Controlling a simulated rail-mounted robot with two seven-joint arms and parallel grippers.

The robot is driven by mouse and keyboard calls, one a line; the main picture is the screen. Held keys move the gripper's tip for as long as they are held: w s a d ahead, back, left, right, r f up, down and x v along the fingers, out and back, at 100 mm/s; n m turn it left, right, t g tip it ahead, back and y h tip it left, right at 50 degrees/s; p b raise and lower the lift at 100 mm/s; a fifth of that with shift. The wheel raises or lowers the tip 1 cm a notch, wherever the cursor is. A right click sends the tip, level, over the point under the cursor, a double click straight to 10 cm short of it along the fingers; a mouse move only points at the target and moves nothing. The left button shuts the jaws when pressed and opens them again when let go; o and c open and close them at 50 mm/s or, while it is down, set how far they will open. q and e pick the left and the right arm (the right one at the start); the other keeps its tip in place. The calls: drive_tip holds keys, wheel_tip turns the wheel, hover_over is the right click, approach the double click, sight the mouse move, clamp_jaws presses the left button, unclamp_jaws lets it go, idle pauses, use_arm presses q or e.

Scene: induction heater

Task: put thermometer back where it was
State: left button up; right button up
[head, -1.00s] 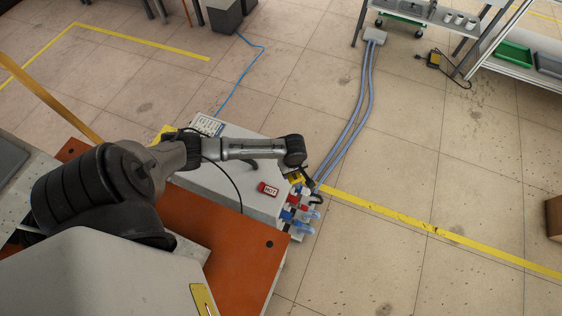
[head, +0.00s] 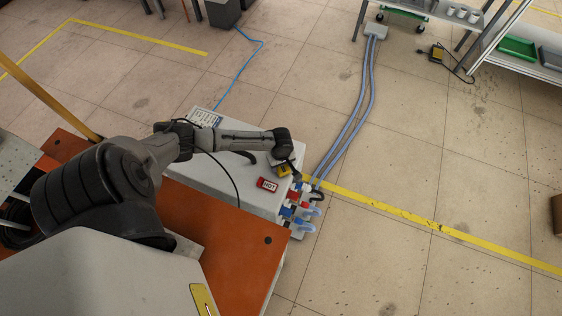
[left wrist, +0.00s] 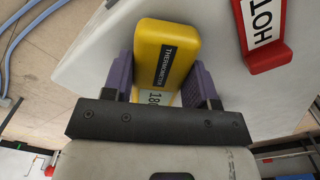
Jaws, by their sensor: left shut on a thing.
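The yellow thermometer (left wrist: 168,50), with a black label reading THERMOMETER, is between the purple fingers of my left gripper (left wrist: 165,80) in the left wrist view. The gripper is shut on it. In the head view the thermometer (head: 284,171) is a small yellow shape under my left gripper (head: 291,167), near the right edge of the white cabinet top (head: 225,190). I cannot tell whether it touches the surface. My right gripper is not in view.
Red and blue hose fittings (head: 298,208) stick out from the cabinet's right side. An orange surface (head: 215,240) is in front.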

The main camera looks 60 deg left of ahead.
use_arm(q)
drive_tip(key=o, duration=1)
drive_tip(key=shift+a, duration=0.1)
drive_tip(key=shift+r, duration=0.2)
drive_tip(key=shift+r+p, duration=2.85)
drive_tip(key=shift+r, duration=3.1)
